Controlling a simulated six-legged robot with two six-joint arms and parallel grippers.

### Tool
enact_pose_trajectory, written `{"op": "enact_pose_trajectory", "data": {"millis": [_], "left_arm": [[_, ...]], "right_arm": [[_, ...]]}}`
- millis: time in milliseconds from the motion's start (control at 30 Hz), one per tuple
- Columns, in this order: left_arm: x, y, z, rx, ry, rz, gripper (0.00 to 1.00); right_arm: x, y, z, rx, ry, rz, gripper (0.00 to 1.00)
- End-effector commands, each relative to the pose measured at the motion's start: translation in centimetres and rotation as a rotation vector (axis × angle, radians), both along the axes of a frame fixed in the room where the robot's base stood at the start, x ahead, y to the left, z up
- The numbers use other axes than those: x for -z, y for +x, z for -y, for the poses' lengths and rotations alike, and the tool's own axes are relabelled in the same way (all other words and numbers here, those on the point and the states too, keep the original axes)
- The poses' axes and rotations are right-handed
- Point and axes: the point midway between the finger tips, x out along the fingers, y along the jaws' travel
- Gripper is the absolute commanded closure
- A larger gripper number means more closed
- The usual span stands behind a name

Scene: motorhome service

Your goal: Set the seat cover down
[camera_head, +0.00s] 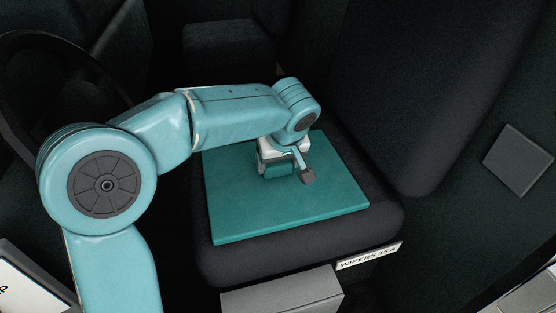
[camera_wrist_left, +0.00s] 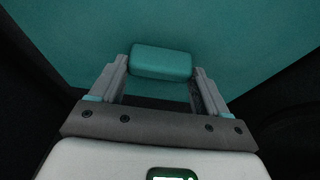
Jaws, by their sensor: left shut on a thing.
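The seat cover (camera_head: 270,210) is a flat teal sheet. In the head view it lies spread over the cushion of the dark seat (camera_head: 378,212). It also fills the upper part of the left wrist view (camera_wrist_left: 230,30). A raised teal block (camera_wrist_left: 160,62), apparently a grip on the cover, sits between my left gripper's fingers. My left gripper (camera_head: 287,170) points down over the cover's back half and is shut on this block. In the left wrist view the fingers (camera_wrist_left: 160,85) flank the block. Whether the cover's underside touches the cushion everywhere is hidden. My right gripper is not in view.
The seat backrest (camera_head: 430,80) rises on the right. A steering wheel (camera_head: 35,100) is at the far left. A label reading "WIPERS 15 A" (camera_head: 368,256) is at the seat's front edge. A grey box (camera_head: 285,295) stands in front. A grey square panel (camera_head: 517,160) is on the right.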

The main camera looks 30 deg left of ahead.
Motion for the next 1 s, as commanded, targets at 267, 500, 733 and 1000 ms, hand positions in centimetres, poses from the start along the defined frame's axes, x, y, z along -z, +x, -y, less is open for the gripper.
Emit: {"op": "enact_pose_trajectory", "data": {"millis": [267,500,733,1000], "left_arm": [[0.3,0.0,-0.2,0.0,0.0,0.0,0.05],[0.2,0.0,-0.2,0.0,0.0,0.0,0.0],[-2.4,-0.5,0.6,0.001,-0.002,0.006,0.0],[-8.2,-2.1,2.5,0.002,-0.002,0.004,0.0]], "right_arm": [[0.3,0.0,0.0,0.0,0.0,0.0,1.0],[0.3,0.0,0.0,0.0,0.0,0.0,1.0],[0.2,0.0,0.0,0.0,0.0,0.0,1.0],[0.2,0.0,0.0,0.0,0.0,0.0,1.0]]}}
